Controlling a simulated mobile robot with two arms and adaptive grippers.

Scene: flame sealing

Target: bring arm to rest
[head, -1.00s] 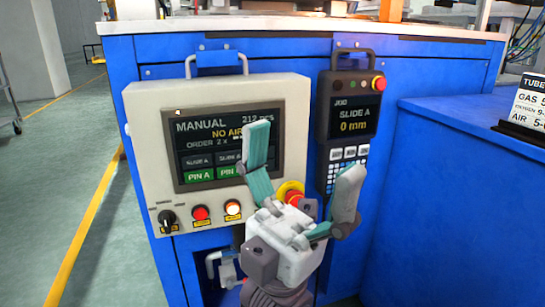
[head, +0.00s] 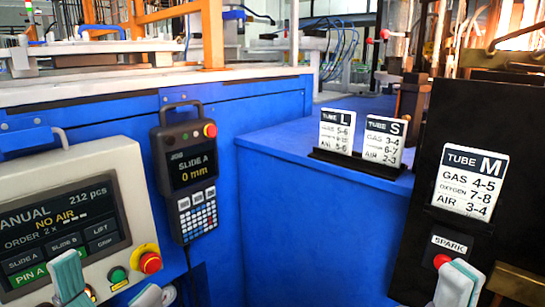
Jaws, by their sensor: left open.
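My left gripper (head: 108,284) is at the bottom left of the head view, in front of the control panel (head: 112,190). It is open and empty, its pale fingers apart; its lower part is cut off by the frame's edge. A pale fingertip of my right gripper (head: 458,283) shows at the bottom right, just below the red button of the black SPARK panel (head: 426,215). The rest of it is out of frame, so I cannot tell its opening or whether it touches the button.
A jog pendant (head: 187,172) reading SLIDE A 0 mm hangs on the blue cabinet. The panel reads MANUAL, NO AIR, with a red stop button (head: 148,262). Tube L (head: 337,131) and S (head: 383,138) cards stand on the blue top; a Tube M card (head: 469,180) is on the black panel.

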